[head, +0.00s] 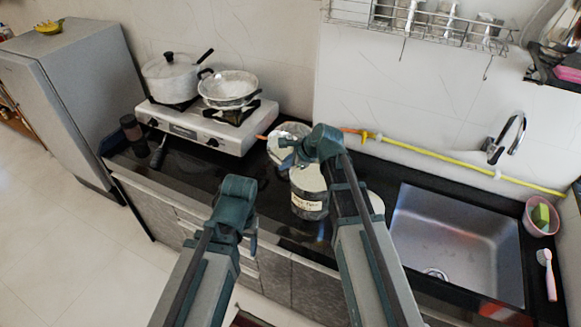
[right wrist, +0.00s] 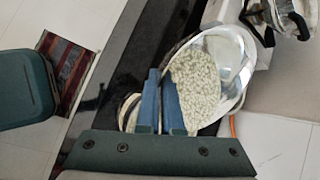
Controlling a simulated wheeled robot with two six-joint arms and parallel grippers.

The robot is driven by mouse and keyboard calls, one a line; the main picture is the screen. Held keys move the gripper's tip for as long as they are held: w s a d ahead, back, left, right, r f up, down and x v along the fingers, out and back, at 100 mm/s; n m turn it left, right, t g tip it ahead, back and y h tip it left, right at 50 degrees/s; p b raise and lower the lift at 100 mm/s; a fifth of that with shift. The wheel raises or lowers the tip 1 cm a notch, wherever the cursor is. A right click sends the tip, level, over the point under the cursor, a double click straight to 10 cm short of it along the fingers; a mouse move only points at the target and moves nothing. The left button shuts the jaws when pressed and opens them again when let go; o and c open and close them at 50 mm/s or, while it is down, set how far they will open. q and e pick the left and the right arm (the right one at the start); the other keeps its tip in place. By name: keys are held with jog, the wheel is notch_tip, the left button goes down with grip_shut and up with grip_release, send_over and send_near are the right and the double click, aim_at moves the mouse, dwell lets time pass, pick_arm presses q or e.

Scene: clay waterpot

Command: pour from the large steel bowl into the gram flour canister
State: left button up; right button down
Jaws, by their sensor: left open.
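The large steel bowl (head: 284,151) is behind the labelled gram flour canister (head: 309,205) on the black counter. The right wrist view shows pale grainy contents in the bowl (right wrist: 238,52). My right gripper (head: 292,150) has its blue fingers (right wrist: 160,100) close together on the bowl's near side, with its wall seeming to be between them. The canister's top looks pale and is partly hidden by my right arm. My left gripper (head: 250,238) is open and empty in front of the counter, left of the canister; its fingers are mostly hidden.
A white stove (head: 205,125) with a lidded pot (head: 172,77) and a pan (head: 229,88) stands behind left. A steel sink (head: 460,235) is at right, with a pink cup (head: 537,217) beside it. A wire rack (head: 410,25) hangs above.

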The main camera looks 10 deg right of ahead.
jog(key=shift+y, duration=0.3)
jog(key=shift+d, duration=0.1)
dwell(0.5)
jog(key=shift+b, duration=0.55)
jog(key=shift+d+t+y, duration=0.1)
jog(key=shift+t+y, duration=0.2)
jog(key=shift+y, duration=0.3)
jog(key=shift+r+b, duration=0.1)
jog(key=shift+b, duration=0.2)
jog(key=shift+m, duration=0.3)
jog(key=shift+d+b, duration=0.15)
jog(key=shift+b, duration=0.3)
jog(key=shift+s+d+y+b, duration=0.1)
jog(key=shift+y+b, duration=0.3)
jog(key=shift+y, duration=0.2)
